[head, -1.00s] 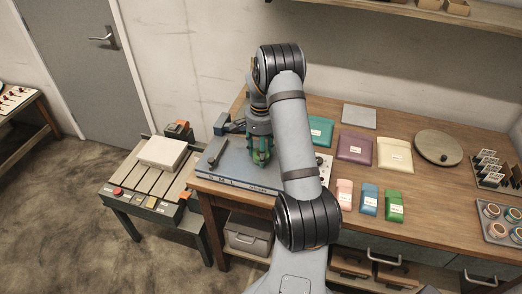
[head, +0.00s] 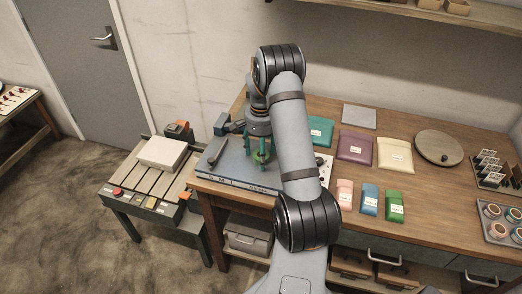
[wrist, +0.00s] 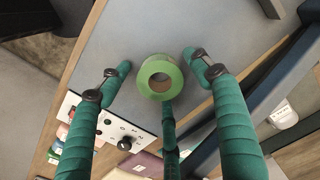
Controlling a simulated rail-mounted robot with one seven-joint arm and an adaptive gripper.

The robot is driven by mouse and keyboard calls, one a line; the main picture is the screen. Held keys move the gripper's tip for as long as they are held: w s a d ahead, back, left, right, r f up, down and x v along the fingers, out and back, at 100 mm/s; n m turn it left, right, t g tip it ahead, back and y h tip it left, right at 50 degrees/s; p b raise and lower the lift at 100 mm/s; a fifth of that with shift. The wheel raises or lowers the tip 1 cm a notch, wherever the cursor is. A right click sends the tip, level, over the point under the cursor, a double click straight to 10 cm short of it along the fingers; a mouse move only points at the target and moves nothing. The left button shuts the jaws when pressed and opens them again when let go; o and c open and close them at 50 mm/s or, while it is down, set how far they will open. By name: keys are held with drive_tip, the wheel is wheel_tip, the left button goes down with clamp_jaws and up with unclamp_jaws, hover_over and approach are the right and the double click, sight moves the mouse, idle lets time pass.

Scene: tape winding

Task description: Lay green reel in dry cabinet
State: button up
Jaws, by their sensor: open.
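The green reel (wrist: 144,74) lies flat on a grey-blue machine top in the wrist view, its hole facing up. It shows small and partly hidden between the fingers in the head view (head: 261,158). My gripper (wrist: 158,72) is open, with teal fingers around the reel: one at its left, one at its right and a third below it in the picture. Gaps show at the left and right fingers; I cannot tell if the third touches. In the head view my gripper (head: 259,154) points down over the machine. I cannot identify a dry cabinet.
The machine (head: 225,172) sits at the bench's left end, with a dark lever and knobs. Coloured pouches (head: 355,147) lie right of my arm. A round turntable (head: 438,147) stands further right. A conveyor table with a white box (head: 163,153) stands left.

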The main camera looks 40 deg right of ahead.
wheel_tip(320, 180, up, 11)
drive_tip(key=b, duration=0.1)
drive_tip(key=shift+b, duration=0.3)
drive_tip(key=shift+o, duration=0.5)
drive_tip(key=shift+r, duration=0.65)
